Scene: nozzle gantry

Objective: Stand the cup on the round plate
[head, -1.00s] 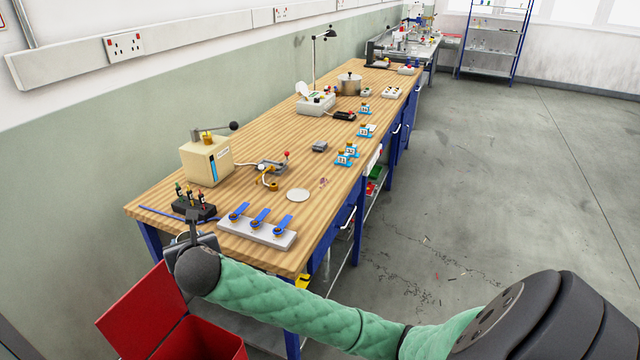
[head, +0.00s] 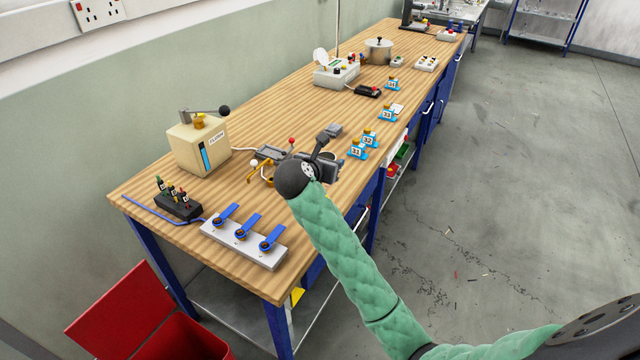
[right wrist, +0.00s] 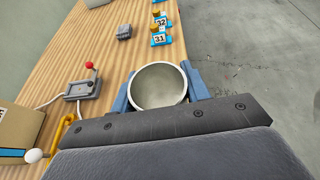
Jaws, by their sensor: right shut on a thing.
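My right gripper (head: 322,165) is over the bench's right part, near its front edge. In the right wrist view its blue fingers are shut on a pale, round-mouthed cup (right wrist: 158,86). I look into the cup's open mouth, and its inside looks empty. The wooden bench top (right wrist: 105,60) shows beyond it. The cup cannot be made out in the head view. The round plate does not show now; my right gripper and arm cover that part of the bench in the head view. My left gripper is not in view.
A red-knobbed device (right wrist: 82,88) and blue numbered stands (head: 358,150) are close to my right gripper. A grey block with blue levers (head: 243,243), a cream box (head: 198,147) and a red bin (head: 130,310) are to the left. The bench middle (head: 270,105) is clear.

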